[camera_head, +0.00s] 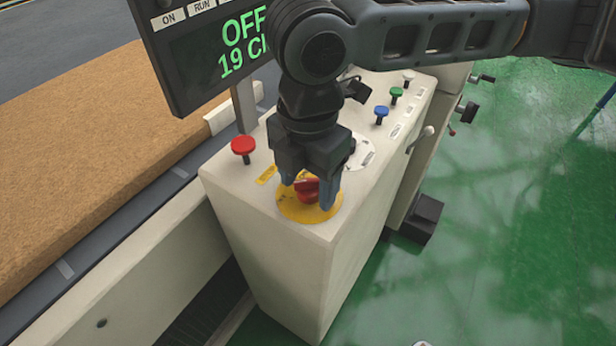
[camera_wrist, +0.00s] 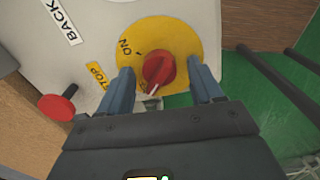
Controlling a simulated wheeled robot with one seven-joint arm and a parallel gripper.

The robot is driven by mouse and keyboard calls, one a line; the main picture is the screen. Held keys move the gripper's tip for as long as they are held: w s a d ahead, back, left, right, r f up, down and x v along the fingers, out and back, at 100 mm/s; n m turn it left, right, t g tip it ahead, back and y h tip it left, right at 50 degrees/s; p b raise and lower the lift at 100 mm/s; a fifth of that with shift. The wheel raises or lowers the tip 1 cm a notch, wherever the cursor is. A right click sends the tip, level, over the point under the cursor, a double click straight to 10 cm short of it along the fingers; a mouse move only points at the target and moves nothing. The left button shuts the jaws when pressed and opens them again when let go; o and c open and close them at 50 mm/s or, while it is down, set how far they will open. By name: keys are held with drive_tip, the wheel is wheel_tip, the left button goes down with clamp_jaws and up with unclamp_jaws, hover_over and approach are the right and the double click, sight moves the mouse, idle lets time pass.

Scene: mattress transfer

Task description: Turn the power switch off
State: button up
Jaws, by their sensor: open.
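The power switch is a red rotary knob (camera_head: 307,189) on a round yellow plate (camera_head: 300,209) at the near end of the control box top. The knob (camera_wrist: 158,68) also shows in the wrist view, with "ON" printed on the plate (camera_wrist: 180,30); other lettering is partly hidden. The knob's pale pointer mark slants toward the lower left of the wrist view. My gripper (camera_head: 308,191) points down over the switch, its blue-grey fingers apart on either side of the knob. In the wrist view my gripper (camera_wrist: 162,85) shows gaps between both fingers and the knob. The display (camera_head: 235,45) reads "OFF".
A red mushroom button (camera_head: 243,146) stands left of the switch. Blue (camera_head: 381,112) and green (camera_head: 396,93) buttons stand farther back on the box. The display post rises behind my gripper.

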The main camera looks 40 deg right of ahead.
sight(309, 182)
drive_tip(key=shift+r, duration=3.9)
